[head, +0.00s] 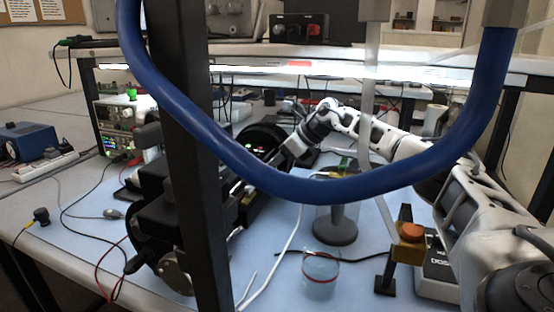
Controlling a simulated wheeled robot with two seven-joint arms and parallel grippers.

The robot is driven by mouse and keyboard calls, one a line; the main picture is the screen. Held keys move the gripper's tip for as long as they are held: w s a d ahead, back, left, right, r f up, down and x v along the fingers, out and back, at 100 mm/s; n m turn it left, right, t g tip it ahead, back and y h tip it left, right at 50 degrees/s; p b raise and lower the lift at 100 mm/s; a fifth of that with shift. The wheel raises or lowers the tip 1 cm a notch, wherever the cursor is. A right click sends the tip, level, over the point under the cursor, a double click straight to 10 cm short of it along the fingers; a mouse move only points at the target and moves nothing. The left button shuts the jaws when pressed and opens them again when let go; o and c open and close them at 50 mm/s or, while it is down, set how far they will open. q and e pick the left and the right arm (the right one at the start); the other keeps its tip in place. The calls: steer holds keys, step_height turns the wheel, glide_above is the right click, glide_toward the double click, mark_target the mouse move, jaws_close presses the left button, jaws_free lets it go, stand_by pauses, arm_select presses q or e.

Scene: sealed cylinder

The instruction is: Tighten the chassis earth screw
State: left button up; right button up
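My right arm reaches in from the right across the bench. My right gripper (284,157) is at its far end, pointing left, close to a dark round-fronted unit (262,138) and dark equipment with small green lights. The fingers are small and partly merged with the dark background, so their opening and anything between them cannot be made out. I cannot pick out the chassis earth screw or a screwdriver. My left gripper is not visible.
A thick blue hose (290,187) and a dark upright post (197,160) cross the near view. A clear beaker (320,272), a grey-based stand (335,230) and an orange-topped block (410,240) stand on the blue mat. Loose cables lie at left.

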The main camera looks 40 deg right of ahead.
steer(key=c, duration=0.9)
steer(key=shift+s+r+m+p, duration=0.15)
steer(key=shift+m+p, duration=0.15)
steer(key=shift+p, duration=0.25)
steer(key=shift+m+h, duration=0.3)
steer(key=shift+h, duration=0.1)
steer(key=shift+t+p, duration=0.3)
steer(key=o, duration=1)
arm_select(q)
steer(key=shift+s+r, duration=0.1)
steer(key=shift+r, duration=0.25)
